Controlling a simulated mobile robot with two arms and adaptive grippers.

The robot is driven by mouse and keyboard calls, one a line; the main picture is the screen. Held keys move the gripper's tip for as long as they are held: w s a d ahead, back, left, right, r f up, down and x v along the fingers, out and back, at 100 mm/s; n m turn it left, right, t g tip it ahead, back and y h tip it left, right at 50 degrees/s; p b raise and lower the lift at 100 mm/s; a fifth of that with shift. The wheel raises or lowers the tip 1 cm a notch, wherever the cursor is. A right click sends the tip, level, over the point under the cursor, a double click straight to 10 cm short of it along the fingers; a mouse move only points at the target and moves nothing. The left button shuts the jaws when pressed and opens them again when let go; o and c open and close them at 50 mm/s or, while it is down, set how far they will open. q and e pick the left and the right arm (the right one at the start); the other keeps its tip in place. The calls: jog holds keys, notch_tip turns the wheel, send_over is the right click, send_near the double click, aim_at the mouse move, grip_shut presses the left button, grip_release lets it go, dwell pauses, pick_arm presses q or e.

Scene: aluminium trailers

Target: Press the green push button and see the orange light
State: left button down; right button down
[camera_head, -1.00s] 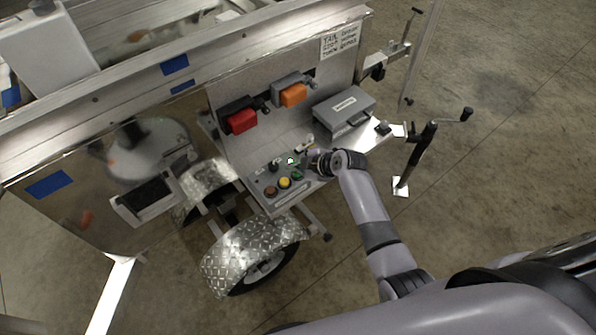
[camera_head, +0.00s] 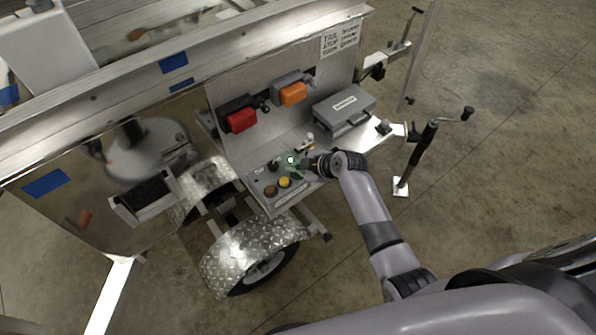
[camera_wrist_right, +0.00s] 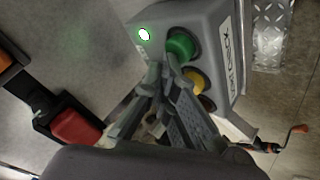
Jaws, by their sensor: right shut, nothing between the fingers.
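The green push button (camera_wrist_right: 181,45) is on a grey control box (camera_head: 258,182). In the head view the button (camera_head: 297,175) is small and partly covered by my gripper. My right gripper (camera_wrist_right: 163,75) is shut and empty, its fingertips right beside the green button; I cannot tell whether they touch it. It also shows in the head view (camera_head: 304,166), over the box's right end. The orange light (camera_head: 293,94) is on the upright panel behind; I cannot tell whether it is lit. A small indicator (camera_wrist_right: 144,34) on the box glows white-green. My left gripper is not in view.
A yellow button (camera_head: 284,182) and a red button (camera_head: 270,191) are beside the green one. A red light (camera_head: 240,120) is left of the orange one. A grey case (camera_head: 344,107) stands right of the box. A trailer wheel fender (camera_head: 250,246) is below.

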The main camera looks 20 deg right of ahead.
jog(key=shift+f, duration=0.25)
dwell(0.5)
jog(key=shift+r, duration=0.1)
jog(key=shift+r+p, duration=0.35)
jog(key=shift+r, duration=0.3)
notch_tip(320, 180, up, 6)
jog(key=p, duration=0.5)
dwell(0.4)
